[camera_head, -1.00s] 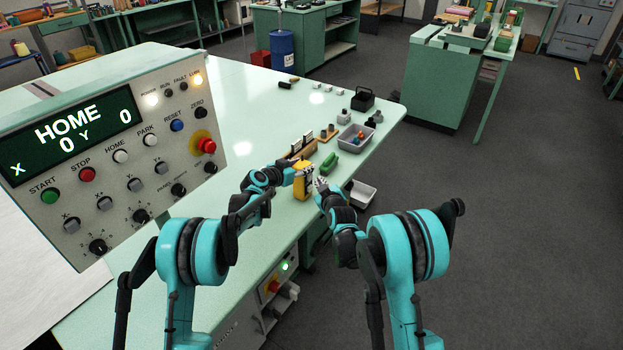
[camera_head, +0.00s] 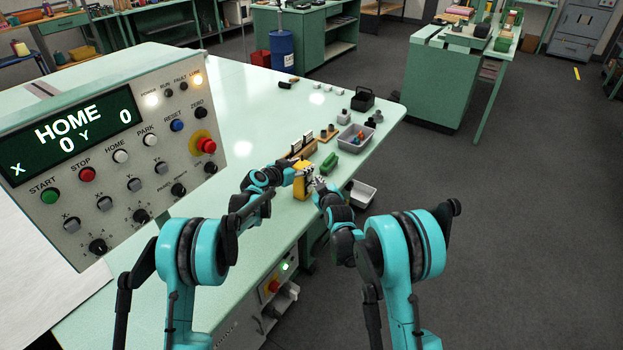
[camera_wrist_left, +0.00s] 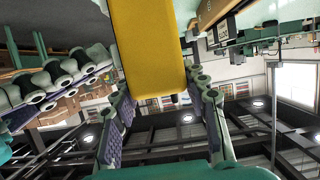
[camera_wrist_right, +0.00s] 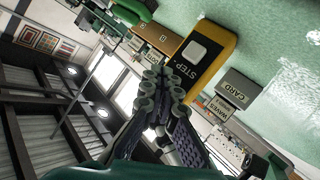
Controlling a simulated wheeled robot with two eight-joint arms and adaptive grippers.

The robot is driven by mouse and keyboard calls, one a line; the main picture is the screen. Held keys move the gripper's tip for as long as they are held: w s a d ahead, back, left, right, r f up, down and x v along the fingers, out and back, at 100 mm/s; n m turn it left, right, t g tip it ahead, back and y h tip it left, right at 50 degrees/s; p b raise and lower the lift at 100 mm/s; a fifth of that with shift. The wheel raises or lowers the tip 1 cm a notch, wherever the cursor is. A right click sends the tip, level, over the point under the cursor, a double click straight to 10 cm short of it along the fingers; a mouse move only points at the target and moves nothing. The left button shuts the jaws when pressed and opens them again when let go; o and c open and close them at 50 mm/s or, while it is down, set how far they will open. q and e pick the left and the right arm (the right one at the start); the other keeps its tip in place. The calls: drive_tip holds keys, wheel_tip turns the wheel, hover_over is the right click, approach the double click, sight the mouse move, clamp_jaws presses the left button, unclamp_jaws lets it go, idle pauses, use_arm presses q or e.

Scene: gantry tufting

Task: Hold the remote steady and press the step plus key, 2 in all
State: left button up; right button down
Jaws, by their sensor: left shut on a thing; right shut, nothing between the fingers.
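The yellow remote (camera_head: 302,188) is held upright above the green table's near right edge. My left gripper (camera_head: 290,175) is shut on it; in the left wrist view the yellow body (camera_wrist_left: 148,50) stands between the two fingers. In the right wrist view the remote's dark face (camera_wrist_right: 207,58) shows one pale key (camera_wrist_right: 196,52) beside a label reading STEP; I cannot make out its sign for sure. My right gripper (camera_wrist_right: 170,82) is shut and empty, its fingertips at the remote's lower end in that view. Whether they touch it, and any key behind them, I cannot tell.
The large control panel (camera_head: 110,150) reads HOME, X 0, Y 0. Near the remote are a green object (camera_head: 328,163), a grey bin (camera_head: 356,137) and a grey tray (camera_head: 361,194). A block marked CARD (camera_wrist_right: 238,88) lies beside the remote in the right wrist view.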

drive_tip(key=shift+w+a, duration=0.3)
drive_tip(key=shift+a, duration=0.15)
idle(0.6)
drive_tip(key=shift+d, duration=0.1)
drive_tip(key=shift+s+d, duration=0.55)
drive_tip(key=shift+d, duration=0.1)
drive_tip(key=shift+d, duration=0.1)
drive_tip(key=shift+s+d, duration=0.75)
drive_tip(key=shift+d, duration=0.25)
drive_tip(key=shift+s+d, duration=0.75)
drive_tip(key=shift+d, duration=0.2)
drive_tip(key=shift+d, duration=0.1)
idle(2.0)
drive_tip(key=s+d, duration=0.2)
drive_tip(key=d, duration=0.1)
drive_tip(key=shift+s, duration=0.1)
drive_tip(key=shift+a, duration=0.1)
